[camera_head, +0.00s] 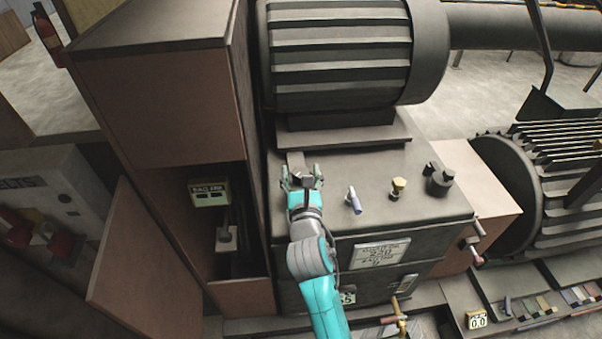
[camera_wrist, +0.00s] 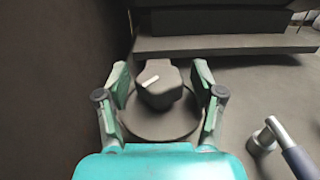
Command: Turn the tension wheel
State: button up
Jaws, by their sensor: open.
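A dark round wheel (camera_wrist: 160,122) with a raised knob (camera_wrist: 158,88) on top lies flat on the grey machine top in the wrist view. A short white mark shows on the knob. I cannot tell for sure that this is the tension wheel. My gripper (camera_wrist: 160,95) is open, with one finger on each side of the knob and wheel. Small gaps seem to show between the fingers and the knob. In the head view my gripper (camera_head: 302,178) is over the left part of the machine top and largely hides the wheel.
A blue-handled lever (camera_head: 353,200), a brass knob (camera_head: 398,187) and another dark knob (camera_head: 438,180) stand to the right of my gripper. A large ribbed motor (camera_head: 342,50) is behind. A tall cabinet (camera_head: 160,105) with an open door (camera_head: 150,255) stands close on the left.

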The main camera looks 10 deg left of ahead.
jog(key=c, duration=1.2)
jog(key=shift+o, duration=0.2)
jog(key=shift+m+h, duration=0.5)
jog(key=shift+h, duration=0.2)
jog(key=shift+a+m+h, duration=0.1)
jog(key=shift+m+h, duration=1.1)
jog(key=shift+h, duration=0.7)
jog(key=shift+m+h, duration=1.2)
jog(key=shift+h, duration=1)
